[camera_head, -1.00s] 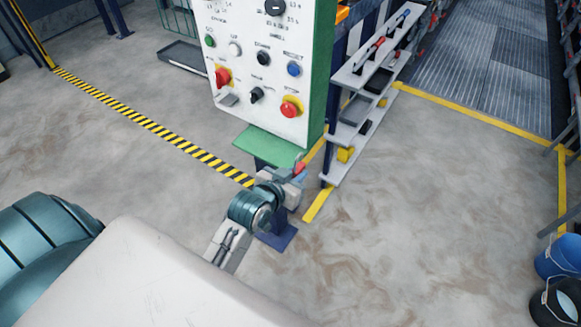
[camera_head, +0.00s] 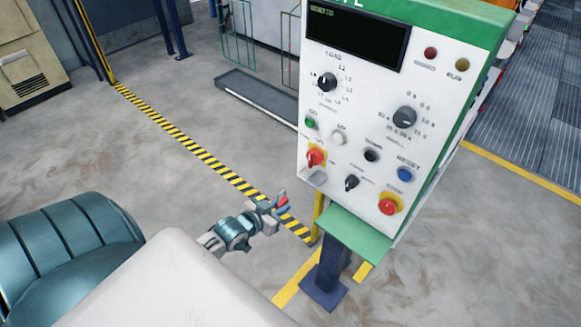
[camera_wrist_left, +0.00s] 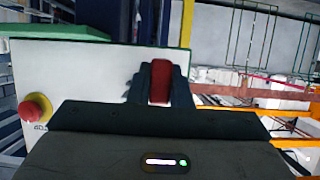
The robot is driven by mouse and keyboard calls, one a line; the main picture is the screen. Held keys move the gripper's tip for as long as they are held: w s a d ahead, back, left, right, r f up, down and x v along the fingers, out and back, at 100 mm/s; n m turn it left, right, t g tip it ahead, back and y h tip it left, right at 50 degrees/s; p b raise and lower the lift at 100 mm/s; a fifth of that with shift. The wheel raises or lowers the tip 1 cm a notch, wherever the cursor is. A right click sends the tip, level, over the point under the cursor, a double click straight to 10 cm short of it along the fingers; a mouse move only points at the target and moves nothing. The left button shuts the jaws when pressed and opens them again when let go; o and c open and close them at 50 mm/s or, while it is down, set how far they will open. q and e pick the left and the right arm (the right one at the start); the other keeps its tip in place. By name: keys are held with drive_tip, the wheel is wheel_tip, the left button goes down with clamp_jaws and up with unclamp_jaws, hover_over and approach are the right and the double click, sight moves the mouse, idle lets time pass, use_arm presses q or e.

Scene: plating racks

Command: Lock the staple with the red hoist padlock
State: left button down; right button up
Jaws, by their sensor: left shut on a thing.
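My left gripper (camera_head: 276,209) is shut on the red padlock (camera_head: 283,199), left of and apart from the white control panel (camera_head: 336,219). In the left wrist view the padlock (camera_wrist_left: 160,82) stands between the dark fingers (camera_wrist_left: 159,88); its shackle cannot be made out. On the panel's lower left a red switch (camera_head: 314,158) sits on a yellow plate. A small grey bracket (camera_head: 313,177) projects just below it; I cannot tell its exact shape or whether it is the staple. My right gripper is not in view.
A green ledge (camera_head: 350,237) juts out below the panel, above a blue post (camera_head: 326,276). A red stop button (camera_head: 388,207) sits at the panel's lower right. A grey tray (camera_head: 262,104) lies behind on the floor. The floor left of the panel is open.

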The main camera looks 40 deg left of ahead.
use_arm(q)
drive_tip(key=shift+a, duration=0.35)
drive_tip(key=shift+d+r, duration=0.1)
drive_tip(key=shift+d, duration=0.1)
